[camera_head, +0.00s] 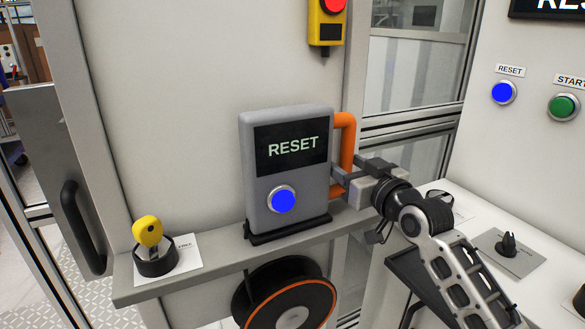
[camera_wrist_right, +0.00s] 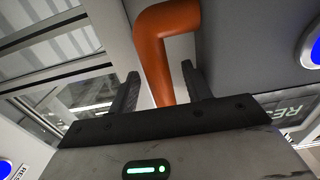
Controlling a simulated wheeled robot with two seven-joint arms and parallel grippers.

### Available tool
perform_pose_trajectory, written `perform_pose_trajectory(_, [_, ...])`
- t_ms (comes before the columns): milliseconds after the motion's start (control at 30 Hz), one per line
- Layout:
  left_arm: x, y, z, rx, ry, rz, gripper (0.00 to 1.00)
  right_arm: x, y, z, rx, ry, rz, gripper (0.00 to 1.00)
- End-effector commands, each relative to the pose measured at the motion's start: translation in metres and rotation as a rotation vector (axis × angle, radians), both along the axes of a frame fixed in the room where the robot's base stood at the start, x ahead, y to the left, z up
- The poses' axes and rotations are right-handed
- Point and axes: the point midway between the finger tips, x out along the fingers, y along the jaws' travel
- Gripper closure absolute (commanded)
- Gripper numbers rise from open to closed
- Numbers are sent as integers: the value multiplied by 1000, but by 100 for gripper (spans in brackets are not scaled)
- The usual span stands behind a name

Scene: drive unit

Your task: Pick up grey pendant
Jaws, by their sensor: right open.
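The grey pendant (camera_head: 255,147) stands upright in a black holder on a grey shelf. Its dark screen reads RESET, with a blue button below and an orange handle (camera_head: 347,145) on its right side. My right gripper (camera_head: 341,181) is open at the lower part of the handle. In the right wrist view the orange handle (camera_wrist_right: 156,62) runs between the two dark fingers, with the pendant's grey side (camera_wrist_right: 240,45) beyond the right finger. Whether a finger touches the handle I cannot tell. My left gripper is not in view.
A cable reel (camera_head: 285,296) hangs below. A yellow box with a red button (camera_head: 327,22) is on the wall above. A white panel with blue and green buttons (camera_head: 563,106) stands at right.

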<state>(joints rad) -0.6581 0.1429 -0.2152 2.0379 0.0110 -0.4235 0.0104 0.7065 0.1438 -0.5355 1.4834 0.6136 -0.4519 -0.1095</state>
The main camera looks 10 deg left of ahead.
Motion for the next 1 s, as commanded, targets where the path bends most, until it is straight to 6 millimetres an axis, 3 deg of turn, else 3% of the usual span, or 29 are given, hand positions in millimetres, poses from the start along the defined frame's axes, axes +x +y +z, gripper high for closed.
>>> perform_pose_trajectory(367, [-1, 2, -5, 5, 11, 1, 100, 10, 7, -1, -1, 0, -1, 51])
perform_pose_trajectory(533, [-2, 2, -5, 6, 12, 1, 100, 10, 7, -1, -1, 0, -1, 98])
perform_pose_trajectory(567, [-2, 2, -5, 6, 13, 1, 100, 10, 7, -1, -1, 0, -1, 100])
perform_pose_trajectory(1000, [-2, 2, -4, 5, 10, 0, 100, 10, 7, 10, 8, -6, 0, 100])
